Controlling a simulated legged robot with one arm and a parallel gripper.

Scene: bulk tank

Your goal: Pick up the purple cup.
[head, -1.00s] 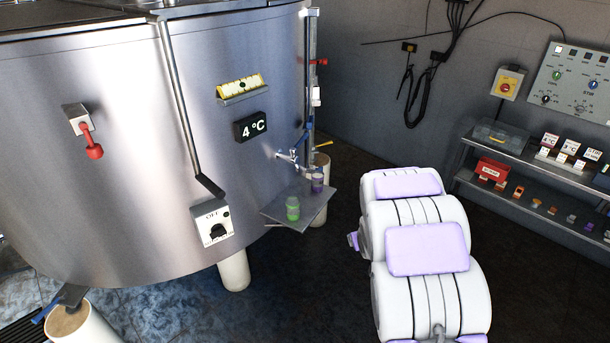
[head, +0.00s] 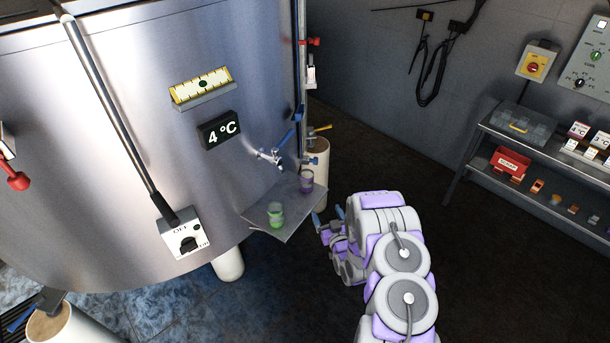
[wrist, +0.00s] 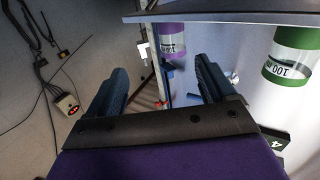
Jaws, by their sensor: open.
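The purple cup (head: 306,181) stands upright near the back of a small metal shelf (head: 292,222) on the side of the tank. A green cup (head: 275,214) stands nearer the shelf's front left. My gripper (head: 328,215) is open and empty, just right of the shelf and apart from both cups. The wrist view is turned over. There the purple cup (wrist: 171,42) shows beyond the gap between my fingers (wrist: 160,70), and the green cup (wrist: 291,52) is farther right, outside the fingers.
A tap with a blue handle (head: 268,156) sticks out from the tank (head: 130,120) close to the purple cup. A pipe and a pale tank leg (head: 321,165) stand behind the shelf. A rack (head: 530,145) with a red box is at right. The dark floor between is clear.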

